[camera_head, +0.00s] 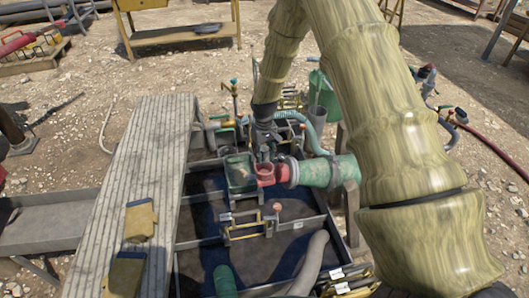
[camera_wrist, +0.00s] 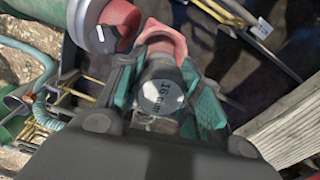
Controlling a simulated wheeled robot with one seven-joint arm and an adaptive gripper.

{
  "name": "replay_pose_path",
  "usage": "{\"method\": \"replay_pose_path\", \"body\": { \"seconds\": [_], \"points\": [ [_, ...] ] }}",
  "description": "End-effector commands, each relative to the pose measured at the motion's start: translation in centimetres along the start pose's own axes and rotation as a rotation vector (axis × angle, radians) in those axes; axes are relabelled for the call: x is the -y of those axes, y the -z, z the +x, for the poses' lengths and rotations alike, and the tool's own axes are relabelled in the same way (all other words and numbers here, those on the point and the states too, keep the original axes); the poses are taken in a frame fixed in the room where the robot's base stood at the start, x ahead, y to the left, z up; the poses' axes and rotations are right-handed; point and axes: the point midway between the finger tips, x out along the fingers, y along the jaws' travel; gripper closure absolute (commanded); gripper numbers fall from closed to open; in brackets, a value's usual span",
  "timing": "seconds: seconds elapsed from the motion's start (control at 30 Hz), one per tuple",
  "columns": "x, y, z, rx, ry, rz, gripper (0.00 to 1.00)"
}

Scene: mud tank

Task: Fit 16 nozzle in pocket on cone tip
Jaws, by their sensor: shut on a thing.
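A green open box (camera_head: 240,172) stands left of the pocket. A wooden plank (camera_head: 140,170) runs along the tank's left side with yellow-brown pads (camera_head: 140,222) on it. A yellow rack (camera_head: 245,228) and a grey hose (camera_head: 312,262) lie nearer in the dark tank.

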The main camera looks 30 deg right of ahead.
Motion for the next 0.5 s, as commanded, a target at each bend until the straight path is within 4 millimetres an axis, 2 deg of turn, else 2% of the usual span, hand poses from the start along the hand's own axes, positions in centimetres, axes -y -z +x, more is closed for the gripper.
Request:
{"method": "replay_pose_path", "body": {
  "seconds": [0.27, 0.5],
  "points": [
    [0.0, 0.0, 0.2, 0.0, 0.0, 0.0, 0.9],
    [0.0, 0.0, 1.2, 0.0, 0.0, 0.0, 0.9]
  ]
}}
